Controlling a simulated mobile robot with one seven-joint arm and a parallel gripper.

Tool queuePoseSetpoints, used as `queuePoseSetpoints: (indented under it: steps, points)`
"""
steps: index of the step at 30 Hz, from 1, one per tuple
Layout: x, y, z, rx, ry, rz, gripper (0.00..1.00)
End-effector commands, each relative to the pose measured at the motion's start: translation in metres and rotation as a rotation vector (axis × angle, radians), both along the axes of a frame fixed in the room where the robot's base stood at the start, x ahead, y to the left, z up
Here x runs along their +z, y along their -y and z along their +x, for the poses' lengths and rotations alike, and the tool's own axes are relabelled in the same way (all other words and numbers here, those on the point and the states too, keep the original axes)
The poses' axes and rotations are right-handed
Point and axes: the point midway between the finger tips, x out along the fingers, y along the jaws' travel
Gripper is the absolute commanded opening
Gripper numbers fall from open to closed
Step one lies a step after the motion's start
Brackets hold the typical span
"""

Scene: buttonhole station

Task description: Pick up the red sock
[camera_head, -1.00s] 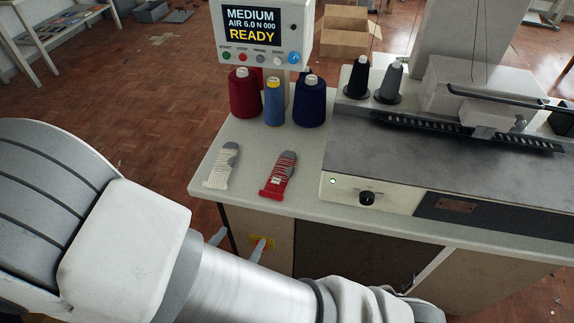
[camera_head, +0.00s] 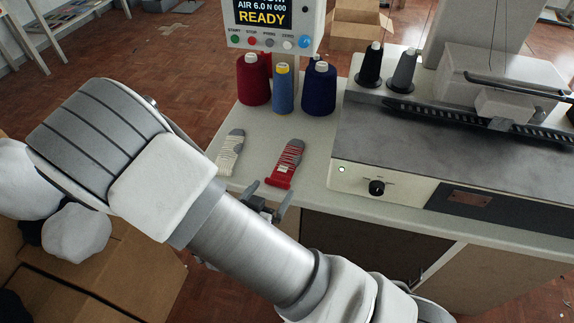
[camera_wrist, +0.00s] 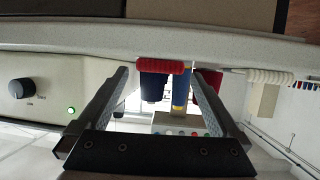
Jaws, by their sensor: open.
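The red sock (camera_head: 285,165) lies flat on the pale tabletop (camera_head: 310,206), its striped foot and grey toe pointing to the back and its red cuff near the front edge. In the wrist view, its red edge (camera_wrist: 160,67) shows between and beyond my fingertips. My gripper (camera_head: 268,192) is open and empty at the table's front edge, just in front of the cuff, apart from it as far as I can see. The fingers also show spread in the wrist view (camera_wrist: 160,76). My arm hides part of the gripper in the head view.
A cream sock (camera_head: 230,153) lies left of the red one. Behind stand a red cone (camera_head: 253,80), a blue cone (camera_head: 283,90) and a navy cone (camera_head: 319,89), below a display panel (camera_head: 265,20). A machine (camera_head: 450,160) fills the right. A cardboard box (camera_head: 110,270) stands lower left.

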Motion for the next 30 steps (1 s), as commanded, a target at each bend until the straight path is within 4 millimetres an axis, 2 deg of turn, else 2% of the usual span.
queuePoseSetpoints:
  steps: [4, 12, 14, 23, 24, 30]
  points:
    - [-0.008, 0.007, 0.016, 0.000, 0.001, 0.000, 1.00]
    - [-0.008, 0.008, 0.019, 0.001, 0.001, 0.000, 1.00]
    - [-0.008, 0.008, 0.019, 0.001, 0.001, 0.000, 0.91]
    - [-0.008, 0.008, 0.018, 0.001, 0.001, 0.000, 0.37]
    - [-0.008, 0.008, 0.018, 0.001, 0.001, 0.000, 0.34]
    - [-0.007, 0.008, 0.018, 0.001, 0.001, 0.001, 0.34]
